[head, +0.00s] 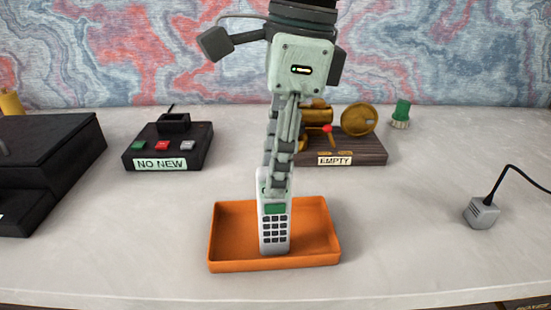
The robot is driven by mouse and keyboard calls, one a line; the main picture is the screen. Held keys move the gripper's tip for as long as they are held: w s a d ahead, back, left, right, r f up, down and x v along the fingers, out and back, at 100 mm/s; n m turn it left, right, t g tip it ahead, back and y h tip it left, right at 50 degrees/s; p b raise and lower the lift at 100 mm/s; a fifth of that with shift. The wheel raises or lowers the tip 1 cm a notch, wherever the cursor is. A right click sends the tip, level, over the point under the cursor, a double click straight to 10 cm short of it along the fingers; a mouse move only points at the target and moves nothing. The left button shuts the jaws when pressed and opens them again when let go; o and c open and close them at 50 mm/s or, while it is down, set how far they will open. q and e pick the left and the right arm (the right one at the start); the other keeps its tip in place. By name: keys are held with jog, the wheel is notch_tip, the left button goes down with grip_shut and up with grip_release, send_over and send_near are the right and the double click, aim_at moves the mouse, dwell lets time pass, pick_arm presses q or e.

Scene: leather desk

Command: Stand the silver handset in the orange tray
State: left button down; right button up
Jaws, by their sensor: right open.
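The silver handset (274,228) stands upright in the orange tray (318,258), its green screen and dark keys facing me. Its lower end is inside the tray, near the front wall; whether it touches the floor of the tray is hard to tell. My right gripper (277,184) comes down from above and is open at the handset's top end. Its fingers show nearly edge-on and overlap the upper part of the handset, hiding some of it. My left gripper is not in view.
A black box labelled "NO NEW" (168,147) with coloured buttons stands back left, beside a large black case (50,160). Behind my gripper is a wooden base labelled "EMPTY" (372,152) with brass parts. A grey corded cube (481,213) lies right. The desk around the tray is clear.

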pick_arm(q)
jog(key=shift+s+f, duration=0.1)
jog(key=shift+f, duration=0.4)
pick_arm(e)
notch_tip(320, 180, up, 12)
jog(key=d, duration=0.1)
jog(key=shift+d, duration=0.4)
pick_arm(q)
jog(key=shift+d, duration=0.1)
